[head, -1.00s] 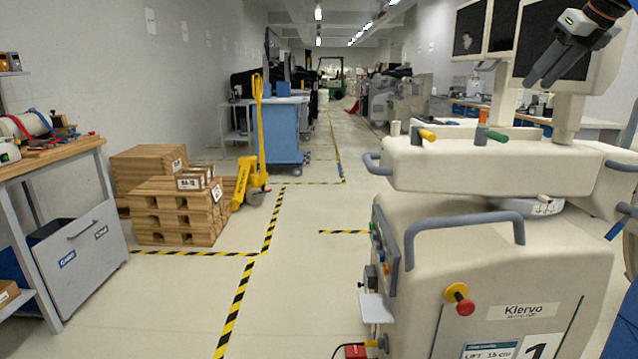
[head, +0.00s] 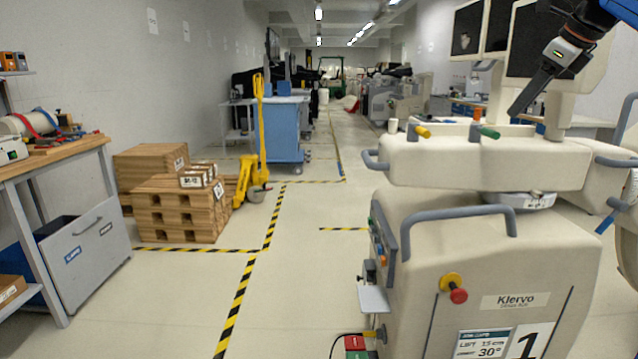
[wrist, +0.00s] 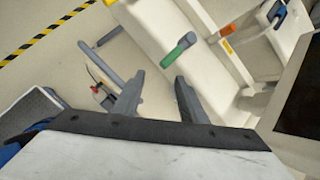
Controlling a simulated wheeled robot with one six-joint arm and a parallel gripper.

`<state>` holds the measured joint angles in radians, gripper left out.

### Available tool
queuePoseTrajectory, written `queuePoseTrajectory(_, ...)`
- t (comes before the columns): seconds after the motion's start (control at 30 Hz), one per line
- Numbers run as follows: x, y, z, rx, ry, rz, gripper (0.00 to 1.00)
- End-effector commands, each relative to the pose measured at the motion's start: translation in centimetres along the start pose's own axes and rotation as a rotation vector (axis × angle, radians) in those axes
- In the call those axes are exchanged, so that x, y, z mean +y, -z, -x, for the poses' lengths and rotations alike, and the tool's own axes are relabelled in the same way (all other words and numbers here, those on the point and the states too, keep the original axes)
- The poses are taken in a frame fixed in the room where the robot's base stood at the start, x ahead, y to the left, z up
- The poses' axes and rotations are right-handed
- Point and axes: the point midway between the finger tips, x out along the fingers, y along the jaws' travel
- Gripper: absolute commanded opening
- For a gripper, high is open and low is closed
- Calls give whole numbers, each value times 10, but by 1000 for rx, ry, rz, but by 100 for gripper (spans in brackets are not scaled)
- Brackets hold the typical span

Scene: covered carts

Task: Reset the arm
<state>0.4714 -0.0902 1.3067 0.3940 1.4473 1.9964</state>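My gripper (head: 516,109) hangs from my arm at the upper right of the head view, its fingers pointing down and to the left. In that view it appears above the top of a large beige cart (head: 440,168) labelled Klervo. In the wrist view the two dark fingers of my gripper (wrist: 158,86) stand apart with nothing between them. A green knob (wrist: 178,50) on the cart shows just beyond the fingertips; whether they touch anything cannot be seen, but the fingers look clear. The green knob also shows in the head view (head: 489,132).
Monitors (head: 532,42) stand behind the cart, close to my arm in the picture. A workbench (head: 55,152) and stacked wooden crates (head: 172,212) are on the left, with a yellow pallet truck (head: 258,130) and blue cabinet (head: 280,132) beyond. Floor between is clear.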

Motion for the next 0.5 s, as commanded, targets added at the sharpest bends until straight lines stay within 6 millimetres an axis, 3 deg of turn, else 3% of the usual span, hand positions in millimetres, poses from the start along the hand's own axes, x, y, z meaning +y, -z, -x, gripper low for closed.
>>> queuePoseTrajectory(0.27,104,34,-37,55,-35,520,38)
queuePoseTrajectory(0.5,202,90,-78,97,-89,1058,38)
